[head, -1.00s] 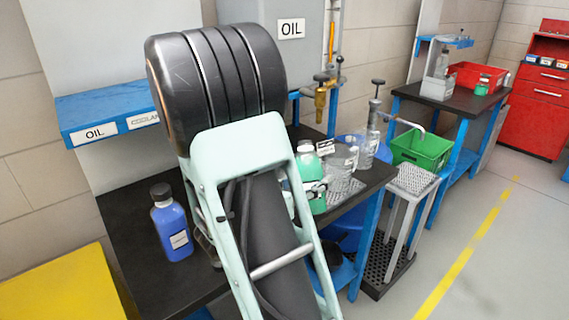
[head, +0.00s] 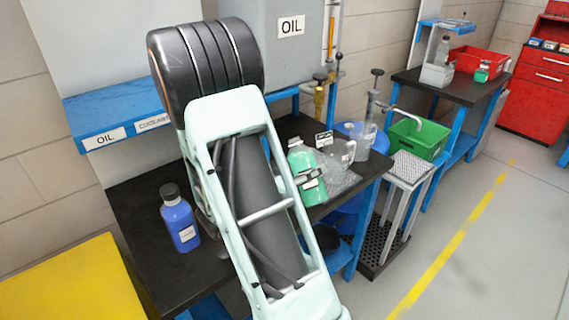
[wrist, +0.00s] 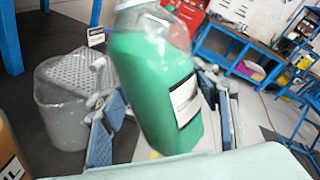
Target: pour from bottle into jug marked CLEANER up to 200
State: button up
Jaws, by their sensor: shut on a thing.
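The bottle (head: 305,172) is clear with green liquid and a white label, and it leans in the head view. My gripper (head: 312,178) is shut around its body and holds it up, and the bottle fills the middle of the wrist view (wrist: 158,90). A clear jug (head: 342,152) stands just right of the bottle in the head view. A clear jug with a handle also shows left of the bottle in the wrist view (wrist: 62,105), apart from it. No stream shows. I cannot read the jug's mark or a level in it.
A blue bottle (head: 179,218) stands on the black bench (head: 135,215) at left. A pump dispenser (head: 369,130) stands behind the jug. A green bin (head: 418,138) and a perforated metal stand (head: 409,168) are to the right. A small sign (head: 324,139) stands by the jug.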

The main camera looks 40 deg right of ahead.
jog(key=shift+s+f+n+g+p, duration=0.15)
jog(key=shift+f+n+g+p, duration=0.2)
jog(key=shift+f+n, duration=0.3)
dwell(0.5)
jog(key=shift+s+f+n+y+p, duration=0.3)
jog(key=shift+s+f+n+p, duration=0.15)
jog(key=shift+n+p, duration=0.2)
dwell(0.7)
jog(key=shift+s+r+n+g+p, duration=0.1)
jog(key=shift+r+n+g+p, duration=0.2)
jog(key=shift+p, duration=0.5)
jog(key=shift+s+r+n+g+p, duration=0.1)
jog(key=shift+r+n+p, duration=0.3)
jog(key=shift+p, duration=0.4)
jog(key=shift+s+f+n+g+p, duration=0.15)
jog(key=shift+n+g+p, duration=0.1)
jog(key=shift+n+p, duration=0.5)
dwell(0.6)
jog(key=shift+w+r+n+g+p, duration=0.3)
jog(key=shift+w+r+n+p, duration=0.25)
jog(key=shift+p, duration=1)
dwell(1.0)
